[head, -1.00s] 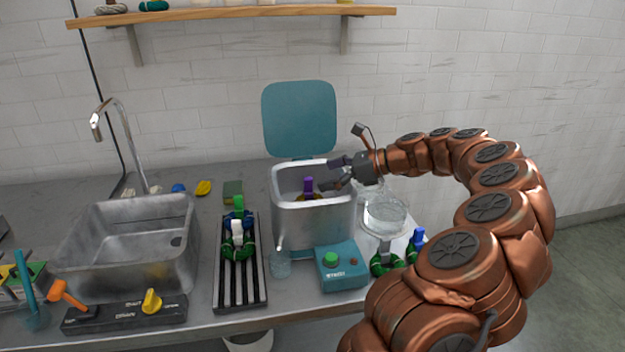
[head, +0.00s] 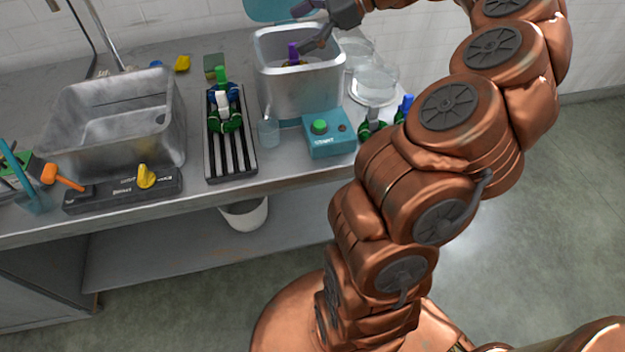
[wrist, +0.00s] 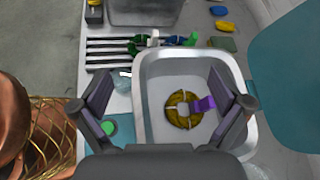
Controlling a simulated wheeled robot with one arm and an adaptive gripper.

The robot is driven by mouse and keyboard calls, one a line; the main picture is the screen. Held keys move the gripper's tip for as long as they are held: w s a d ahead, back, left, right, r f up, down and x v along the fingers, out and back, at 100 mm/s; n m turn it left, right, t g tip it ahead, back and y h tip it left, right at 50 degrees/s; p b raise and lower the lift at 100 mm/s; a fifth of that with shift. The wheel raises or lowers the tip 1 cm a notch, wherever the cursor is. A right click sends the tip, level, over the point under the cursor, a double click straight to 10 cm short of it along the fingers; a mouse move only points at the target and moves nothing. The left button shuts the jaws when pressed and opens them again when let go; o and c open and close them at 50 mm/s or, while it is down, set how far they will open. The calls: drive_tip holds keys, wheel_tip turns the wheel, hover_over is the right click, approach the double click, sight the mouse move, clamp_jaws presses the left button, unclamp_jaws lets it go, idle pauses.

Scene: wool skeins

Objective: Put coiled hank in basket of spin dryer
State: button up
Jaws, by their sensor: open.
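The spin dryer (head: 300,95) is a square metal tub with its teal lid (wrist: 288,80) standing open. A mustard-yellow coiled hank (wrist: 173,109) with a purple tag (wrist: 206,103) lies inside the tub. In the head view only its purple tag (head: 293,51) and a little yellow show over the rim. My gripper (head: 310,27) is over the tub opening. In the wrist view its two fingers (wrist: 160,82) are spread wide, with the hank below and between them, and nothing is held.
A teal control box (head: 329,138) with a green button stands before the dryer. A clear cup (head: 268,132), glass dishes (head: 373,88) and more green hanks (head: 370,128) stand close by.

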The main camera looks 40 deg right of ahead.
drive_tip(key=s+a+f+n+g+h, duration=0.1)
drive_tip(key=s+a+n+g, duration=0.1)
drive_tip(key=s+a+n, duration=0.35)
drive_tip(key=s+a+f+n+g+h, duration=0.1)
drive_tip(key=s+a+n+g, duration=0.15)
drive_tip(key=a, duration=0.65)
drive_tip(key=s+a+f+n+g+h, duration=0.1)
drive_tip(key=s+a+n+g, duration=0.2)
drive_tip(key=a, duration=0.5)
drive_tip(key=s+d+f+n+g+h, duration=0.1)
drive_tip(key=s+f+n+h, duration=0.2)
drive_tip(key=s, duration=0.7)
drive_tip(key=s+d+f+n+h, duration=0.1)
drive_tip(key=s+f+n+h, duration=0.2)
drive_tip(key=s+f+n, duration=0.5)
drive_tip(key=shift+s+f+g+h, duration=0.25)
drive_tip(key=shift+s+g+h, duration=0.15)
drive_tip(key=shift+s, duration=0.45)
drive_tip(key=shift+d, duration=0.1)
